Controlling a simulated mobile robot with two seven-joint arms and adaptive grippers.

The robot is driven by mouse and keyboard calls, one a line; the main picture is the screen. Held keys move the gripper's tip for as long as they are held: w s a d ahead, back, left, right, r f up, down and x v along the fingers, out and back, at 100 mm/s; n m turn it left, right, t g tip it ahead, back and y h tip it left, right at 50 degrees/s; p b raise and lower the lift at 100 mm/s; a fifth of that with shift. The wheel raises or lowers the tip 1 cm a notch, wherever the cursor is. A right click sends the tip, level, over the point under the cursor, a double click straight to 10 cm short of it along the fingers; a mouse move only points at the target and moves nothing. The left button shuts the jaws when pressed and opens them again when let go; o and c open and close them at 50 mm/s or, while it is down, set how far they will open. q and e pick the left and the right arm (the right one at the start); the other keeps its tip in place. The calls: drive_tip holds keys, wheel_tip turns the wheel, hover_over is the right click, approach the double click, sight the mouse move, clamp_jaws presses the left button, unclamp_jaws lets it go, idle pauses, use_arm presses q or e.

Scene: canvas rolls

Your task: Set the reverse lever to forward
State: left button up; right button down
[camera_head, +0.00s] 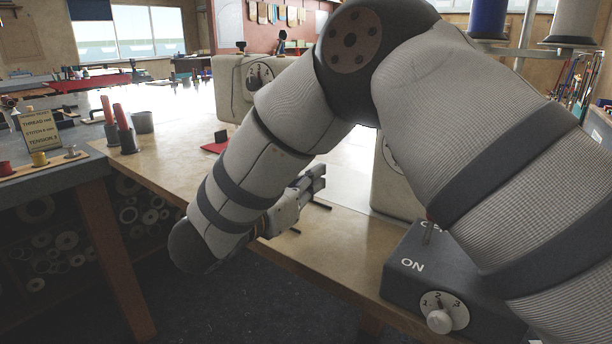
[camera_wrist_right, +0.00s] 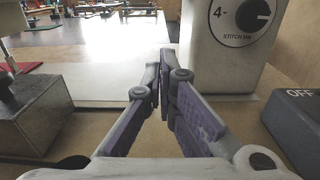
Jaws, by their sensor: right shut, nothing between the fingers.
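The pale sewing machine (camera_head: 235,90) stands on the bench behind my right arm, which hides much of it. Its pillar (camera_wrist_right: 225,45) carries a stitch dial (camera_wrist_right: 252,15) in the right wrist view. My right gripper (camera_head: 317,178) is low over the bench, in front of the machine and left of the pillar. In the wrist view its fingers (camera_wrist_right: 166,82) converge and it is shut, with nothing between them. I cannot clearly make out the reverse lever. A dark knob (camera_wrist_right: 5,86) above a grey metal block (camera_wrist_right: 35,115) shows at the left of the wrist view. My left gripper is out of view.
A dark control box (camera_head: 405,283) with a speed dial (camera_head: 443,309) and a switch marked ON sits at the bench's right front. Bare bench (camera_head: 175,165) lies left of my arm.

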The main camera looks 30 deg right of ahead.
drive_tip(key=x, duration=0.6)
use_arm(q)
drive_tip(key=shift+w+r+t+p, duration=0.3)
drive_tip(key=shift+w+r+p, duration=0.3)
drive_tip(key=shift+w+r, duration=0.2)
use_arm(e)
drive_tip(key=r, duration=0.1)
drive_tip(key=a+r, duration=0.1)
drive_tip(key=r, duration=0.2)
drive_tip(key=shift+s+a, duration=0.35)
drive_tip(key=shift+f, duration=0.15)
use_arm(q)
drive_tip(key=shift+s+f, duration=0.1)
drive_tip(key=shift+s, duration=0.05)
use_arm(e)
drive_tip(key=shift+w, duration=0.15)
